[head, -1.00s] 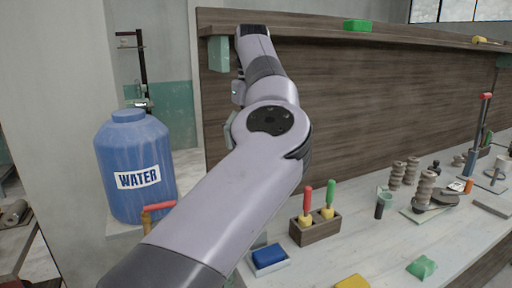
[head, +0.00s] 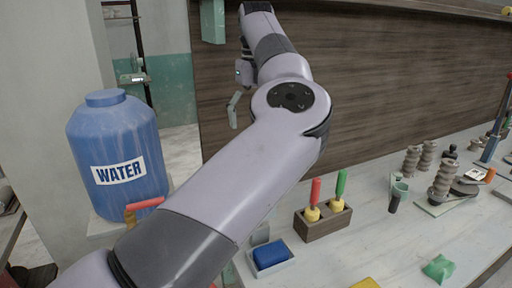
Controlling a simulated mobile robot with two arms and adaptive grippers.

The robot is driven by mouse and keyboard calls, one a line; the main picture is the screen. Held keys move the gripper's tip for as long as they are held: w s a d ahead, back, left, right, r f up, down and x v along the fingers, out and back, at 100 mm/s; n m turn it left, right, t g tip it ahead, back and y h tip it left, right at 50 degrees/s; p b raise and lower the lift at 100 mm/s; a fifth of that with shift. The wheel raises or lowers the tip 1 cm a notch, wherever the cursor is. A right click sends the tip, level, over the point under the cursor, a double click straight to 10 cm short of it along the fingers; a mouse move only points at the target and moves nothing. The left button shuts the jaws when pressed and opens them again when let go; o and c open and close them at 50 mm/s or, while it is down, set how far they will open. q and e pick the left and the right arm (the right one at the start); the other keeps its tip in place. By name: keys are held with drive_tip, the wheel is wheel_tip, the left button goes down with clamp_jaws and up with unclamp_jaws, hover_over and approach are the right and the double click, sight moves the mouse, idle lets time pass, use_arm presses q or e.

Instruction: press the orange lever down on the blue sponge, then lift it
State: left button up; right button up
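A blue sponge (head: 270,254) lies in a small pale tray (head: 262,273) at the front of the bench. A reddish-orange lever (head: 146,203) sits on a yellowish fitting below the water barrel, partly behind my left arm. My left arm crosses the middle of the view from the lower left. Its gripper (head: 236,100) is at the far end, in front of the wooden back panel and well away from the sponge and lever. One grey-green finger points down; the other cannot be made out. The gripper's opening is not clear. My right gripper is not in view.
A blue barrel labelled WATER (head: 117,150) stands left of my arm. A wooden holder (head: 323,220) with a red-handled and a green-handled tool is right of the sponge. A green cloth-like lump (head: 438,268) and several coiled clay pieces lie further right.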

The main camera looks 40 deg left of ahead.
use_arm(q)
wheel_tip(320, 180, down, 8)
drive_tip(key=shift+f+p, duration=0.15)
drive_tip(key=shift+p, duration=0.15)
drive_tip(key=c, duration=1.7)
